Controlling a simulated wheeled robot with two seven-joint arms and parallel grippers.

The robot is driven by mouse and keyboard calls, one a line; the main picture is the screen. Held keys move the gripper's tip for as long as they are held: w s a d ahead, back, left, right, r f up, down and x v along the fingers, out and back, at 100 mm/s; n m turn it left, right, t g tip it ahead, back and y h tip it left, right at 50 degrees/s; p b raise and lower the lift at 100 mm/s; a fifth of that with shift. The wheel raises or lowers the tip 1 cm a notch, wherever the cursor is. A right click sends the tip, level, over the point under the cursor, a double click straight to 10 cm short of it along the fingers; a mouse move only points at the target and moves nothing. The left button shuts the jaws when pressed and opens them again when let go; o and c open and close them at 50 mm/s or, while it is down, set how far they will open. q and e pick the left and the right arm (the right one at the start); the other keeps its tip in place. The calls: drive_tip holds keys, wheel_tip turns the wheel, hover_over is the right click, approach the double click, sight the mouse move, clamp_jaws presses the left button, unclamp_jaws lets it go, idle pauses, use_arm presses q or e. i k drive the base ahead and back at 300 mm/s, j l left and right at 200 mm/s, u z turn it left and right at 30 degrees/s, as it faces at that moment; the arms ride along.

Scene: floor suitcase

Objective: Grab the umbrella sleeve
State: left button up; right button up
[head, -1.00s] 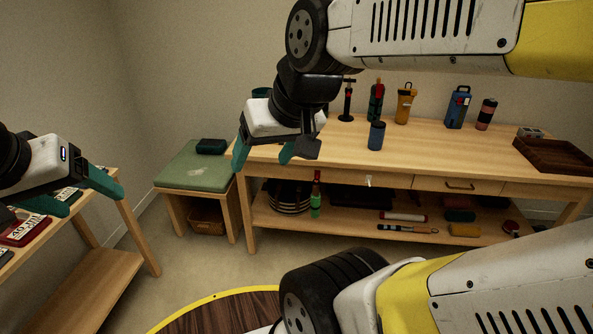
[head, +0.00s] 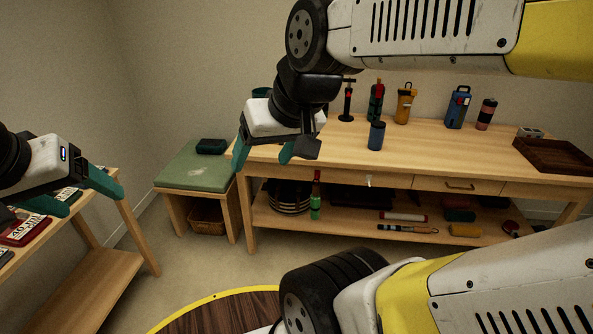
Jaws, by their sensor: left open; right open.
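I cannot single out the umbrella sleeve for certain. My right gripper (head: 266,156) is open and empty, fingers pointing down, in front of the bench's left end and well apart from both rolls. My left gripper (head: 82,197) is open at the left edge, over the low side table. I see nothing between its fingers.
The wooden bench (head: 450,150) carries a blue can (head: 376,135), several bottles and a brown tray (head: 553,155). A green bottle (head: 315,197) stands on its shelf. A green-topped stool (head: 195,172) is beside it. The side table (head: 105,275) is at left; floor between is clear.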

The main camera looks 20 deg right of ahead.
sight(377, 128)
drive_tip(key=z, duration=1.5)
drive_tip(key=i+u, duration=0.15)
drive_tip(key=i, duration=0.5)
drive_tip(key=i+u, duration=0.1)
drive_tip(key=i, duration=0.55)
drive_tip(key=i+l+u, duration=0.15)
drive_tip(key=i, duration=0.5)
